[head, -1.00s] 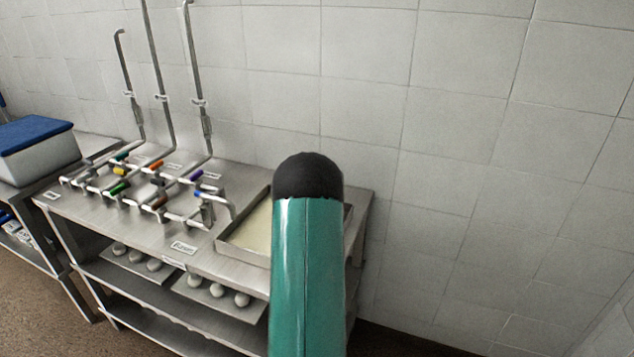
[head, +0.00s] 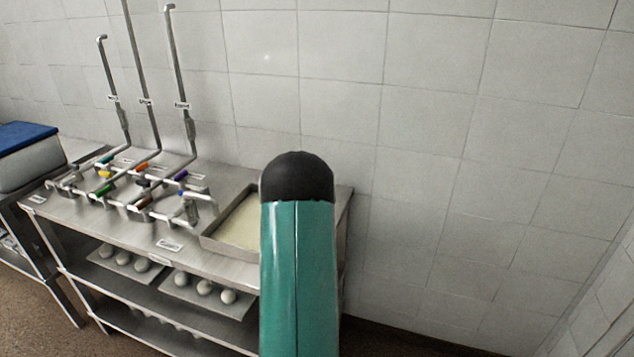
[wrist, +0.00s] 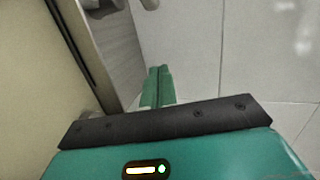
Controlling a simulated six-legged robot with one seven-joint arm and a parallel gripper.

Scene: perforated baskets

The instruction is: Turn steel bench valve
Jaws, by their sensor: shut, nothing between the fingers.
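A steel bench (head: 75,222) stands against the wall at left in the head view. On it is a steel pipe assembly with several valves with coloured handles: a green handle (head: 103,191), an orange handle (head: 141,168), a purple handle (head: 181,175), a brown handle (head: 146,202) and others. Which one the task means cannot be told. My gripper (wrist: 157,88) shows in the wrist view with its green fingers together and nothing between them. It is apart from the valves; in the head view my arm hides it.
A shallow tray (head: 225,249) with cream contents lies on the bench's right part, partly behind my arm. Pale round objects (head: 205,287) sit on the shelf below. A blue-lidded box (head: 28,165) stands at far left. Tall pipes rise by the tiled wall.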

